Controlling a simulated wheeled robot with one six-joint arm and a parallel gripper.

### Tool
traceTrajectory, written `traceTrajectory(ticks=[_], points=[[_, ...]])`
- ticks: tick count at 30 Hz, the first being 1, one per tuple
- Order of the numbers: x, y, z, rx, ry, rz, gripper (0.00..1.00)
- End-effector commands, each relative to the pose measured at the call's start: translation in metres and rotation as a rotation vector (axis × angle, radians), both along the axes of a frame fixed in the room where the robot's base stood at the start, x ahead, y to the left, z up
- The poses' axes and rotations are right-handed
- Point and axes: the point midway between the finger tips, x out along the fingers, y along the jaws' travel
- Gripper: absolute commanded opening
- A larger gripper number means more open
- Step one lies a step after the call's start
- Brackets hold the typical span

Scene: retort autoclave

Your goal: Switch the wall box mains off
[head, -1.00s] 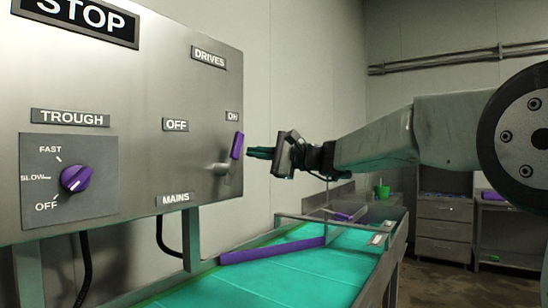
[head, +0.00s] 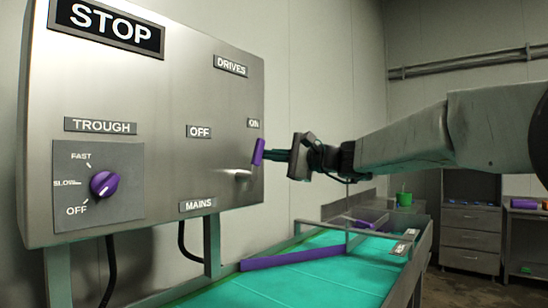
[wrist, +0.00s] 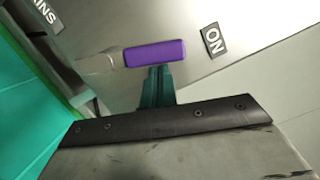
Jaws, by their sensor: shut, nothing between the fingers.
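The wall box (head: 150,150) is a grey metal panel on posts at the left of the head view. Its mains lever has a purple handle (head: 258,152) on a metal stem, standing up by the ON label (head: 253,124). The OFF label (head: 199,132) is to its left and the MAINS label (head: 198,205) is below. My gripper (head: 272,155) is shut and empty, with its fingertips close to the handle's right side. In the wrist view the green fingertips (wrist: 156,70) are right at the purple handle (wrist: 155,54); I cannot tell whether they touch.
A trough knob (head: 104,184) and a STOP sign (head: 110,24) are on the same panel. A green-bedded trough (head: 300,275) with purple bars runs below the box. A drawer cabinet (head: 470,240) stands at the back right.

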Motion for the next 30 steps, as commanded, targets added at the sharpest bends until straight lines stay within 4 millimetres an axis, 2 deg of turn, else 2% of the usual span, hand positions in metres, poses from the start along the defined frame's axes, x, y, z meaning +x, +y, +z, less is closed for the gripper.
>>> traceTrajectory(ticks=[14, 30], points=[[-0.007, 0.005, 0.006, -0.076, -0.099, 0.003, 0.00], [-0.032, 0.025, 0.020, -0.368, -0.475, 0.003, 0.00]])
